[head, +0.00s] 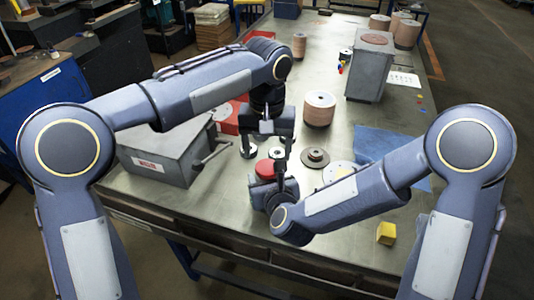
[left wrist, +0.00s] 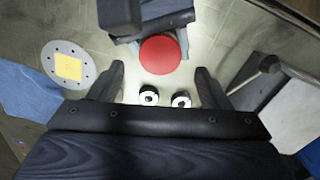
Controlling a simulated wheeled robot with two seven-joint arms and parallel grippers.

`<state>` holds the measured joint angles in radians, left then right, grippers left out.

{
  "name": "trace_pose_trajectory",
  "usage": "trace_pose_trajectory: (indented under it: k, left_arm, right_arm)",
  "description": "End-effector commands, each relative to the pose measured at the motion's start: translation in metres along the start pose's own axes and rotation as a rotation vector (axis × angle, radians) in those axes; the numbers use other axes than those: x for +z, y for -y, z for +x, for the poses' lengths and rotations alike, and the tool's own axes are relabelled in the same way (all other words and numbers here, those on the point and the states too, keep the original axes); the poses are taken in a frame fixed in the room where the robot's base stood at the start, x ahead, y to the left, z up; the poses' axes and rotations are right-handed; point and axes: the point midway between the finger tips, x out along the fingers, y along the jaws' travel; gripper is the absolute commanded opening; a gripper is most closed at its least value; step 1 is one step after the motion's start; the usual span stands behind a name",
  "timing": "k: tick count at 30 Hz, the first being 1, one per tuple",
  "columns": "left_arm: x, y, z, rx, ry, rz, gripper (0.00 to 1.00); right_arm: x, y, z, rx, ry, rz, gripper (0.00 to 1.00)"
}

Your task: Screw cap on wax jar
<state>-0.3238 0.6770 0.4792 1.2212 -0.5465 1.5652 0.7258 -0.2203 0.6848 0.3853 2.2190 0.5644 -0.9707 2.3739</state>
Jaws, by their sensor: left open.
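My left gripper (head: 268,140) hangs over the middle of the table, pointing down. Its two fingers stand apart in the left wrist view (left wrist: 159,85), with nothing between them. A round red-topped object (head: 265,168) sits at my right gripper (head: 268,188); it shows as a red disc (left wrist: 160,54) in the left wrist view, just beyond the left fingers. I cannot tell whether this is the jar or its cap, nor whether the right fingers are closed on it. Two small black-and-white rings (head: 247,149) (head: 277,152) lie on the table beneath the left gripper.
A grey box (head: 170,150) with a handle stands left, by a red item (head: 233,117). A brown cylinder (head: 319,108), a dark flanged disc (head: 315,157) and a holed plate (head: 338,171) stand right. Further right are a blue cloth (head: 378,141), a yellow cube (head: 386,233) and a tall grey bin (head: 369,70).

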Motion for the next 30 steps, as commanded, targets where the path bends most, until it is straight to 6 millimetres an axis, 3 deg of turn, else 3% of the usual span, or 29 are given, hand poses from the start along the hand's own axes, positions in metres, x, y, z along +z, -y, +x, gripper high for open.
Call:
trace_pose_trajectory:
  k: [10, 22, 30]
  left_arm:
    - [0.0, 0.0, -0.003, 0.0, -0.001, -0.056, 0.68]
    - [-0.001, 0.0, -0.033, 0.0, -0.001, -0.766, 0.68]
    - [0.0, 0.0, -0.04, -0.001, 0.001, -0.961, 0.68]
  right_arm:
    - [0.001, 0.0, 0.0, 0.0, 0.002, 0.0, 0.0]
    - [0.001, 0.0, 0.0, 0.0, 0.002, 0.0, 0.0]
    - [0.001, 0.0, 0.0, 0.0, 0.002, 0.0, 0.0]
